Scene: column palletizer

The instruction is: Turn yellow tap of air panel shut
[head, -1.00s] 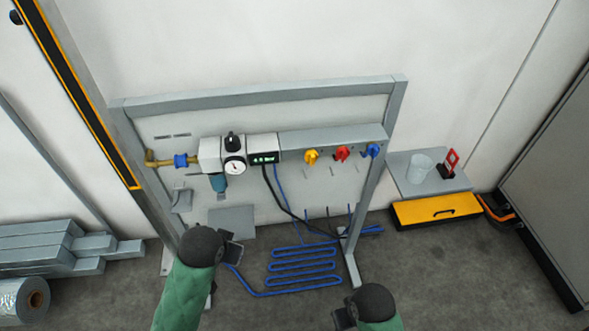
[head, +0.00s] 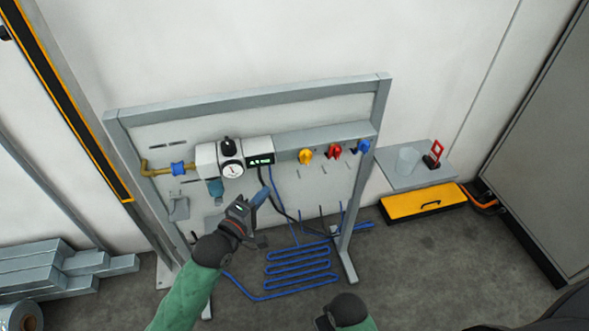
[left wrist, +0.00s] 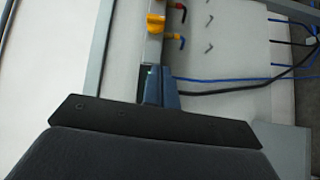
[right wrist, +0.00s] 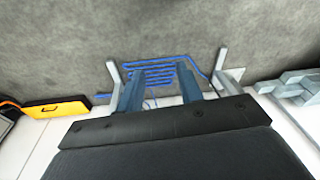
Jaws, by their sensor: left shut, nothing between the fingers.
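The yellow tap (head: 305,157) sits on the grey rail of the air panel (head: 240,97), left of a red tap (head: 335,152) and a blue tap (head: 363,147). In the left wrist view the yellow tap (left wrist: 155,24) shows above the fingertips, apart from them. My left gripper (head: 262,193) is shut and empty, in front of the panel, below and left of the yellow tap. Its blue fingers show together in the left wrist view (left wrist: 160,80). My right gripper (right wrist: 160,80) is open and empty, low at the front; its fingers are apart in the right wrist view.
A gauge unit (head: 232,170) and a display box (head: 260,158) are on the panel left of the taps. Blue hose coils (head: 300,268) lie low by the panel. A grey side shelf (head: 405,178) and a yellow case (head: 425,203) stand right. Grey bars (head: 60,270) lie left.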

